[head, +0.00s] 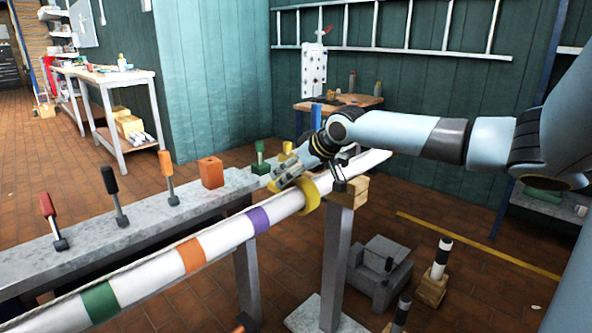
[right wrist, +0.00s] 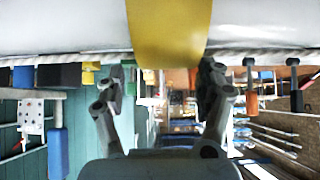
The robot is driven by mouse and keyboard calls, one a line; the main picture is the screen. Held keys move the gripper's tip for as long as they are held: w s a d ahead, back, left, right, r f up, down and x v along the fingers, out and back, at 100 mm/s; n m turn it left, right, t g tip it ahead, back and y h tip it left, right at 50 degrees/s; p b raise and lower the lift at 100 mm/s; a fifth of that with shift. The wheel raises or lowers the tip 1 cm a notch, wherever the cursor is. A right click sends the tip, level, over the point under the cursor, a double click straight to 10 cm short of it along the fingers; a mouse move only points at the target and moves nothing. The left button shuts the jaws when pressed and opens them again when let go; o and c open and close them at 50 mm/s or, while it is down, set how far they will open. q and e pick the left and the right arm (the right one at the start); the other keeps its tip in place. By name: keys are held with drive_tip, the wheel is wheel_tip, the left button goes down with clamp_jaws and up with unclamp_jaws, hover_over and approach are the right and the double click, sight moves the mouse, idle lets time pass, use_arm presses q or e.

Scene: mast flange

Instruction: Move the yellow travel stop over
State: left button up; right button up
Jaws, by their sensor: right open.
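The yellow travel stop (head: 310,196) is a ring around the white mast (head: 345,172), just left of the mast's wooden support block. In the right wrist view the stop (right wrist: 168,30) is a broad yellow band across the top centre. My right gripper (head: 287,176) is at the stop, on its far upper side. In the right wrist view its two fingers (right wrist: 166,72) are apart, one near each edge of the band. I cannot tell whether they touch it. Nothing is held. My left gripper is not in view.
The mast carries purple (head: 258,220), orange (head: 190,255) and green (head: 100,302) bands left of the stop. A rope runs along it. A grey bench (head: 135,225) behind holds levers and an orange block (head: 210,172). A post (head: 337,262) with a wooden block (head: 352,190) supports the mast.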

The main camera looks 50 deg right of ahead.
drive_tip(key=shift+v, duration=1.15)
drive_tip(key=shift+s+a+r, duration=0.1)
drive_tip(key=shift+s+r, duration=0.15)
